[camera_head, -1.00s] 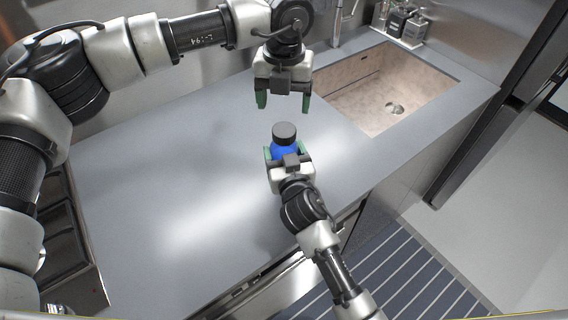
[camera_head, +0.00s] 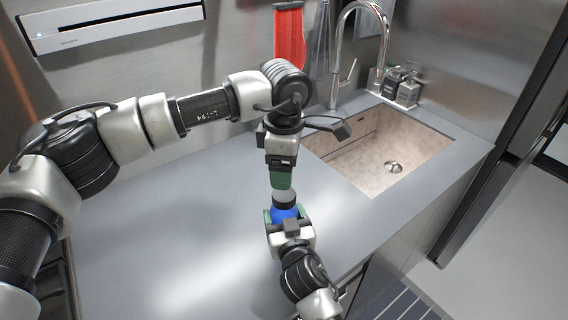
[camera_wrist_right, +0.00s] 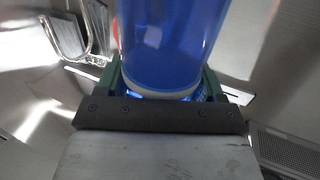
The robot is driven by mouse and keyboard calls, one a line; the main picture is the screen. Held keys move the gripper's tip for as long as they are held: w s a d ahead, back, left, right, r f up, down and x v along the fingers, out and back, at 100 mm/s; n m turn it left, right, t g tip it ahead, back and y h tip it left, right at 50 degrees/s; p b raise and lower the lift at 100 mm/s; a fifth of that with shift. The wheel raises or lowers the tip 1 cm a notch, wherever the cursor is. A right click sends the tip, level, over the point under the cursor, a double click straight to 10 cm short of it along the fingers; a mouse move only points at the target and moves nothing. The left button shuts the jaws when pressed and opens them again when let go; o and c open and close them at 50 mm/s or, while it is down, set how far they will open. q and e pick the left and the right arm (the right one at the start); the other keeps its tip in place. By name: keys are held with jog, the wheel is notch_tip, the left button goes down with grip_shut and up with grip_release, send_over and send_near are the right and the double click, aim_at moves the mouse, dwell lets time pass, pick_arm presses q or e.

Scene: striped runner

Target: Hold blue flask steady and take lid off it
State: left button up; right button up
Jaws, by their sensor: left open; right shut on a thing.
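The blue flask (camera_head: 285,214) stands upright between the fingers of my right gripper (camera_head: 288,218), which is shut on its body. In the right wrist view the blue flask (camera_wrist_right: 172,40) fills the space between the green fingers of this gripper (camera_wrist_right: 162,84). The lid (camera_head: 284,204) is dark and sits on top of the flask. My left gripper (camera_head: 281,186) is open and points down right above the lid. Its fingers show side-on, one behind the other, with tips at the lid's top. I cannot tell whether they touch the lid.
A grey counter (camera_head: 165,215) surrounds the flask, with free room to the left. A sink (camera_head: 375,160) with a tall faucet (camera_head: 338,60) lies at the right back. Dispensers (camera_head: 400,88) stand behind the sink. A red towel (camera_head: 289,38) hangs on the back wall.

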aim_at(284, 193)
pick_arm(q)
jog(key=m, duration=1.8)
jog(key=shift+f, duration=4.05)
